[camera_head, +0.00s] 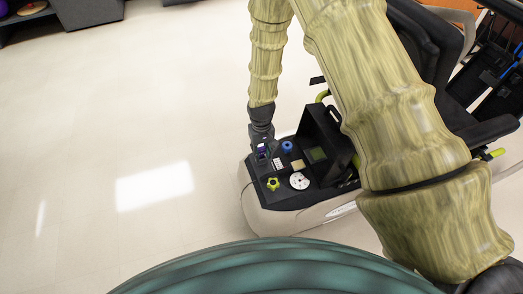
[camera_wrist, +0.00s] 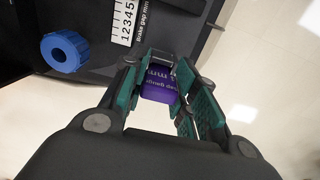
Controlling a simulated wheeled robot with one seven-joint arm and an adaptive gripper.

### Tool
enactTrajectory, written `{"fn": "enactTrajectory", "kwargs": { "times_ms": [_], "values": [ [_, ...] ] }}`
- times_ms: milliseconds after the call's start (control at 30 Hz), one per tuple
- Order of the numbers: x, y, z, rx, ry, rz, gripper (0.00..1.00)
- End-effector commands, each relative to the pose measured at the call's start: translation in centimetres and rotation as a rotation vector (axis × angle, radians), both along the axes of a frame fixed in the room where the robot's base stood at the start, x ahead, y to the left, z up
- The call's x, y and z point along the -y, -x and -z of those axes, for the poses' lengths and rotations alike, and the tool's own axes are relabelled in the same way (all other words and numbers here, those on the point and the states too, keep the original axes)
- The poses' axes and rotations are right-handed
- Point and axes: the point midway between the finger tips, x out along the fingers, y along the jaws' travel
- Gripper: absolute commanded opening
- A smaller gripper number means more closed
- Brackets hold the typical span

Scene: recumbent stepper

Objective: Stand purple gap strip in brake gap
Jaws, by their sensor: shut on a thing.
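My gripper (camera_wrist: 160,100) is shut on the purple gap strip (camera_wrist: 160,86), which sits between its fingers in the wrist view. Faint printed lettering shows on the strip's face. In the head view the strip (camera_head: 262,154) is a small purple patch by my gripper at the back left of the machine's black tray (camera_head: 268,199). A white scale marked "Brake gap mm" (camera_wrist: 124,22) lies on the black surface to the strip's left in the wrist view. I cannot make out the brake gap itself, nor whether the strip touches anything below.
On the tray are a blue knob (camera_head: 287,147), also in the wrist view (camera_wrist: 65,51), a yellow-green star knob (camera_head: 272,184), a white disc (camera_head: 299,181) and a tan block (camera_head: 297,164). A raised black console (camera_head: 322,140) stands to the right. Open floor (camera_head: 110,130) lies left.

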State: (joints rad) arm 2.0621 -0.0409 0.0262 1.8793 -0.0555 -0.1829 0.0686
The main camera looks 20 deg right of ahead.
Motion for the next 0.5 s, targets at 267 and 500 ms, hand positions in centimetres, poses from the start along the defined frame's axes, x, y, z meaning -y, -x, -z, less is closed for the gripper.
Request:
{"fn": "enactTrajectory", "kwargs": {
  "times_ms": [267, 500],
  "values": [
    [0.00, -0.02, 0.43, 0.000, 0.000, 0.000, 0.00],
    [0.00, -0.03, 0.78, 0.000, 0.000, 0.000, 0.00]
  ]
}}
